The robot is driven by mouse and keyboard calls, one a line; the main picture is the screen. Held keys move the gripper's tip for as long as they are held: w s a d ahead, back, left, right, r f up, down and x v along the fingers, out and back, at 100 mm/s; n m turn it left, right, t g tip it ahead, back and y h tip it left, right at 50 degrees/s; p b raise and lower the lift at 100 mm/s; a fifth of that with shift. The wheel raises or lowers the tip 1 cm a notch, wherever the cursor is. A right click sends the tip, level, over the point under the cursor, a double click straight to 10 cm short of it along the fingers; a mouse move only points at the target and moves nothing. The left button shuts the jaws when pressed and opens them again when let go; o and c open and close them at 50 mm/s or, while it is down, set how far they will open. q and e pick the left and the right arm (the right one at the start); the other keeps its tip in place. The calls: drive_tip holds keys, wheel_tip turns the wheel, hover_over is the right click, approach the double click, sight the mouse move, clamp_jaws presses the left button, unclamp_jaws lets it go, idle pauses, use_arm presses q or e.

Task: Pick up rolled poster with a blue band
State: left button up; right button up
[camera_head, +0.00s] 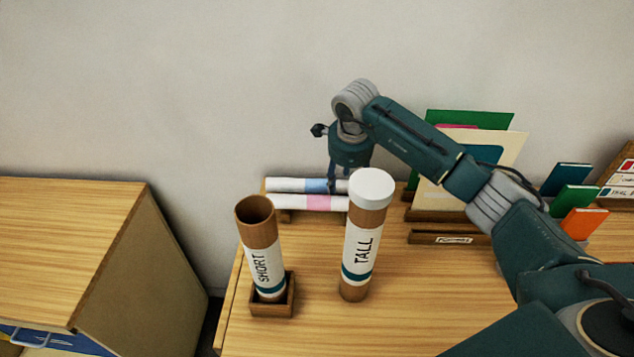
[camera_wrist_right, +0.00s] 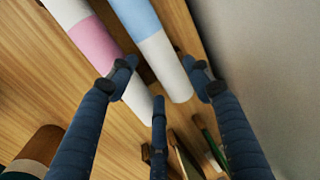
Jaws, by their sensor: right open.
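The rolled poster with a blue band (camera_head: 313,185) lies on its side at the back of the table near the wall. It also shows in the right wrist view (camera_wrist_right: 138,16), its white end between my spread fingers. A rolled poster with a pink band (camera_head: 318,202) lies beside it, on the near side; it also shows in the right wrist view (camera_wrist_right: 95,45). My right gripper (camera_head: 334,184) points down over the blue-banded poster's right part, open and empty. The TALL tube partly hides both posters' right ends in the head view. My left gripper is not in view.
A capped TALL tube (camera_head: 352,272) stands in front of the posters. An open SHORT tube (camera_head: 262,246) stands in a wooden holder (camera_head: 271,309). Coloured cards and folders (camera_head: 474,119) stand in racks at right. The wall (camera_head: 200,80) is close behind. The front middle table is clear.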

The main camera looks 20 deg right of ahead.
sight(345, 186)
drive_tip(key=shift+p+x, duration=0.4)
drive_tip(key=shift+x, duration=1.25)
drive_tip(key=shift+a, duration=0.1)
drive_tip(key=c, duration=0.8)
drive_tip(key=shift+w, duration=0.1)
